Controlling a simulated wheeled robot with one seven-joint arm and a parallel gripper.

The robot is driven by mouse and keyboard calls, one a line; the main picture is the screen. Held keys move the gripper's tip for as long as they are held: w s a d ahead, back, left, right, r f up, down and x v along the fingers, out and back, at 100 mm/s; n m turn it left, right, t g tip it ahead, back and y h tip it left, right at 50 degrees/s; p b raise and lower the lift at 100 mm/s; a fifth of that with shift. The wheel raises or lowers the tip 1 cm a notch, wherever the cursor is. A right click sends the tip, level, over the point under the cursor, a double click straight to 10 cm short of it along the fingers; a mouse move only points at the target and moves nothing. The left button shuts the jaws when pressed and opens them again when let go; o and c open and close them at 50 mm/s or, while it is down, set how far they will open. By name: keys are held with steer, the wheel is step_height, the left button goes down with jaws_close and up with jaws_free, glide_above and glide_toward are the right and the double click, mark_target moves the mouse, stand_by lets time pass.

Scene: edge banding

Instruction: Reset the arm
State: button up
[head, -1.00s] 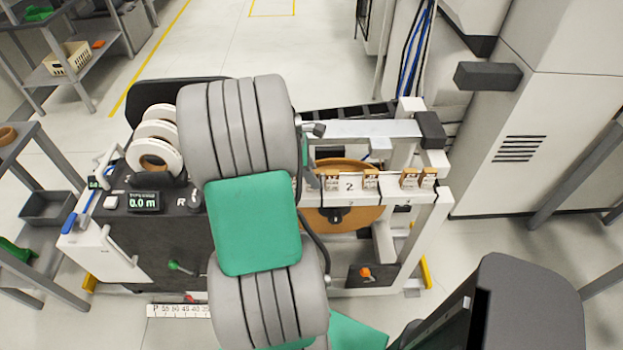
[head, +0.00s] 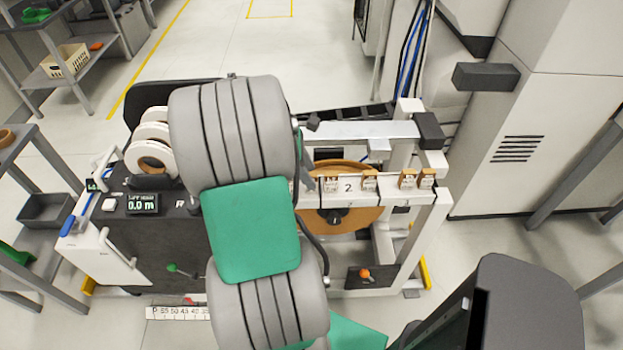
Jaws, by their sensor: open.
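My arm, with grey ribbed joints and a green link, rises through the middle of the head view and covers the centre of the edge banding machine (head: 160,240). My gripper cannot be made out; it seems hidden behind my arm. Small dark parts show just right of the upper joint, but I cannot tell whether they are mine. I see nothing held.
White tape rolls (head: 151,156) stand on the machine's left, above a display (head: 142,204) reading 0.0 m. A brown disc (head: 360,216) sits behind numbered holders. A grey cabinet (head: 560,110) stands right, shelves (head: 75,75) left. Floor behind is clear.

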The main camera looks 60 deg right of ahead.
steer(key=w+a+r+t, duration=0.1)
steer(key=w+a+r, duration=0.1)
steer(key=w+a, duration=0.2)
steer(key=w+a+r+m+t, duration=0.1)
steer(key=w+a+r, duration=0.2)
steer(key=w+a, duration=0.2)
steer(key=w+a+r+t+h, duration=0.1)
steer(key=w+a+r, duration=0.1)
steer(key=w+a, duration=0.2)
steer(key=shift+w+a+r+m, duration=0.2)
steer(key=shift+a+r+m, duration=0.1)
steer(key=shift+a, duration=0.15)
steer(key=w+a+m+t+y, duration=0.2)
steer(key=a+m+t, duration=0.1)
steer(key=a, duration=2)
steer(key=shift+a+r+t+y, duration=0.25)
steer(key=shift+a+t+y, duration=0.15)
steer(key=shift+t, duration=0.3)
